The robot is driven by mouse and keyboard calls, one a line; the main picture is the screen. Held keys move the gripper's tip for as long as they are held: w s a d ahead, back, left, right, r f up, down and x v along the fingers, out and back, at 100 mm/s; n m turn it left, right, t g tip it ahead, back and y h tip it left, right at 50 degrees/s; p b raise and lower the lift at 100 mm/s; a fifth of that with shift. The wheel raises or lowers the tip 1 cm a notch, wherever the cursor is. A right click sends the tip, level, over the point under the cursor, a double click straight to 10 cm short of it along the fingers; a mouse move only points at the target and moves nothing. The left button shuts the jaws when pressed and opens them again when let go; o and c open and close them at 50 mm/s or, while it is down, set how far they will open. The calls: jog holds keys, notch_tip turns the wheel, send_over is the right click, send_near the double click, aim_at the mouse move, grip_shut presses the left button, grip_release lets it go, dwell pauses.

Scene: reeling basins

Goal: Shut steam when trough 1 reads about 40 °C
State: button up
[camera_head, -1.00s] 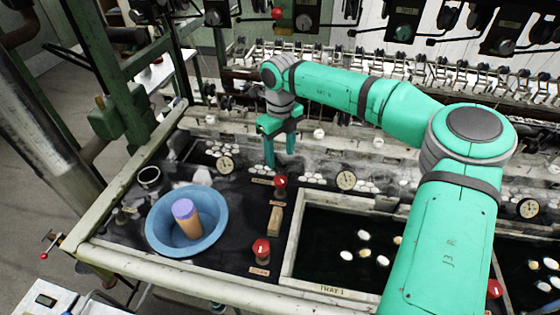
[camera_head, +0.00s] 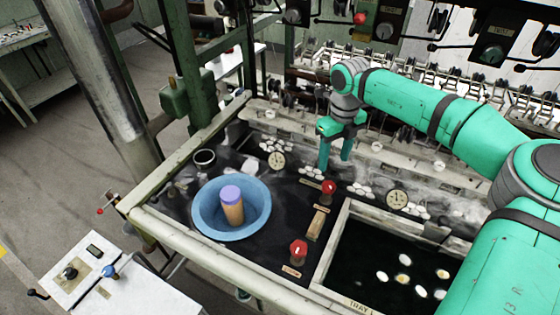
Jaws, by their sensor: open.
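A basin marked as tray 1 (camera_head: 340,225) lies at the lower right, with dark water and several white cocoons in it. A round dial gauge (camera_head: 397,198) stands at its back edge, and another dial (camera_head: 277,160) stands further left; their readings are too small to tell. A red-topped valve knob (camera_head: 329,187) stands left of the basin's back corner, and a second red knob (camera_head: 299,249) stands nearer the front. Their small labels are unreadable. My gripper (camera_head: 335,164) points down, open and empty, just behind and above the back red knob, apart from it as far as I can tell.
A blue bowl (camera_head: 205,222) holding a purple-topped cylinder (camera_head: 232,205) sits left of the knobs. A small dark cup (camera_head: 204,159) is behind it. A white side table (camera_head: 130,290) with small controls stands lower left. Reeling machinery runs along the back.

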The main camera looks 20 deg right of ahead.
aim_at(329, 185)
dwell(0.4)
notch_tip(329, 185, down, 10)
jog(key=n, duration=1.7)
jog(key=shift+s+f+n, duration=0.1)
jog(key=shift+f+n, duration=0.15)
jog(key=shift+n, duration=0.15)
